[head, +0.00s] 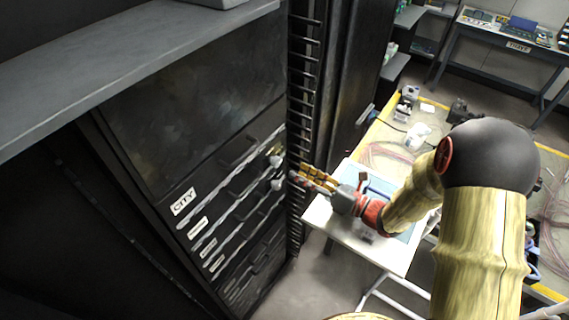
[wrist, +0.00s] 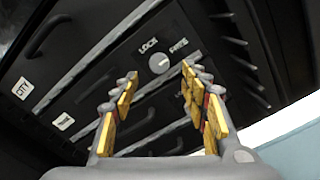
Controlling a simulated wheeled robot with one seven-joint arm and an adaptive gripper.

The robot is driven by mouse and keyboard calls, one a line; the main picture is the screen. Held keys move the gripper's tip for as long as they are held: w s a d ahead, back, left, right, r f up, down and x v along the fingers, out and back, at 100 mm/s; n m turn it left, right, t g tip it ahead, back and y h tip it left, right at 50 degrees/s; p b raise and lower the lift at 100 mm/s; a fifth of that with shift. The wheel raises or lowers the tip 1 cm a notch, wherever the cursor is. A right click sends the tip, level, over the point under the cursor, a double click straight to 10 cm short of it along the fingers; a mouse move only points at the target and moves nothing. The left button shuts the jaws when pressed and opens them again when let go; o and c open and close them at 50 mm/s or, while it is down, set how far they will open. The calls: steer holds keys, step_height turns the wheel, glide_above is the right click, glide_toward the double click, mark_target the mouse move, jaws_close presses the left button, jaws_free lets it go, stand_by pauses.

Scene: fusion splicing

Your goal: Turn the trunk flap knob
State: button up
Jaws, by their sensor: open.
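A round pale knob (wrist: 158,63) sits on the dark cabinet front, below the printed words LOCK and FREE in the wrist view. I cannot clearly tell which word it points to. My gripper (wrist: 160,75) is open and empty, with its yellow-padded fingers on either side of the knob in that view. The knob is beyond the fingertips, and no contact shows. In the head view my gripper (head: 306,180) is just right of the cabinet front, close to small pale fittings (head: 276,184). I cannot tell there which fitting is the knob.
The dark cabinet (head: 190,130) has several flaps with handles, pale strips and a CITY label (head: 183,201). A slatted black rail (head: 303,60) runs along its right edge. A small white table (head: 335,225) with a blue mat stands under my arm. A grey shelf (head: 130,65) overhangs at upper left.

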mark_target(279, 163)
steer(key=x, duration=0.6)
steer(key=shift+w+a+b, duration=0.2)
steer(key=shift+a+b, duration=0.1)
steer(key=shift+b, duration=0.05)
steer(key=shift+c, duration=0.6)
steer(key=c, duration=1)
